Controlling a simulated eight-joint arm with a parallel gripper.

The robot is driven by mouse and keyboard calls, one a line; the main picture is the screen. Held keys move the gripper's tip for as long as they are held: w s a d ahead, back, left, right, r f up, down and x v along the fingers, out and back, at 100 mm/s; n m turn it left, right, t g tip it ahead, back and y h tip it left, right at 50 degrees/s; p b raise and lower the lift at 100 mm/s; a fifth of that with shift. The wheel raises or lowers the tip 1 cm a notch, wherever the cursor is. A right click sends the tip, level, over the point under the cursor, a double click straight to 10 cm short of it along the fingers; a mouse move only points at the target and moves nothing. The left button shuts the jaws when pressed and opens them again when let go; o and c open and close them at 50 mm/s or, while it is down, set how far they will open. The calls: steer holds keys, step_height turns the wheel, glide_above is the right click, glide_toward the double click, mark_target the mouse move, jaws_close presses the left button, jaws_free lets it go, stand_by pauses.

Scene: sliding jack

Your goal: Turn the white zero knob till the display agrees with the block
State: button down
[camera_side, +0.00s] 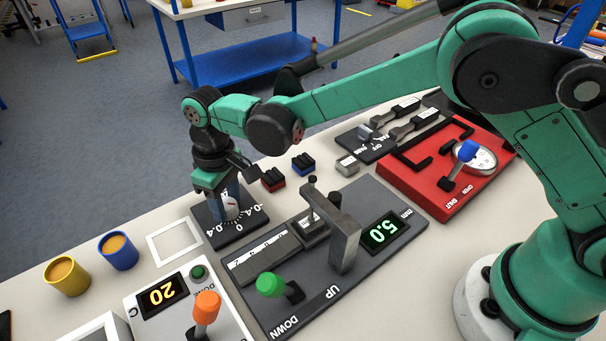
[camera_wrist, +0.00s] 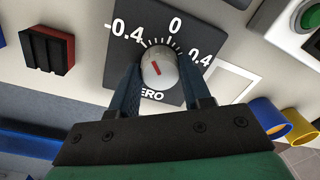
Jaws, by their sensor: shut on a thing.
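The white zero knob (camera_wrist: 158,68) sits on a dark plate (camera_wrist: 122,72) marked -0.4, 0 and 0.4. My gripper (camera_wrist: 163,100) is shut on the knob, one blue finger on each side. The knob's red line is tilted, its upper end leaning left of the 0. In the side view my gripper (camera_side: 230,203) comes down onto the knob (camera_side: 231,209), partly covering it. The green display (camera_side: 384,231) appears to read 5.0, seen from an angle. A grey block (camera_side: 313,229) lies near the upright post on the jack; its marking is unreadable.
A green lever (camera_side: 270,284) and an orange lever (camera_side: 206,307) stand at the front. Yellow (camera_side: 67,279) and blue (camera_side: 118,253) cups are at left. Red (camera_side: 273,180) and blue (camera_side: 303,163) blocks lie behind. A red panel (camera_side: 425,188) stands at right.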

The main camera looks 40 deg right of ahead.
mark_target(228, 201)
stand_by(0.3)
steer(key=shift+c, duration=2)
jaws_free()
steer(key=shift+d+r, duration=0.1)
steer(key=shift+r, duration=2.75)
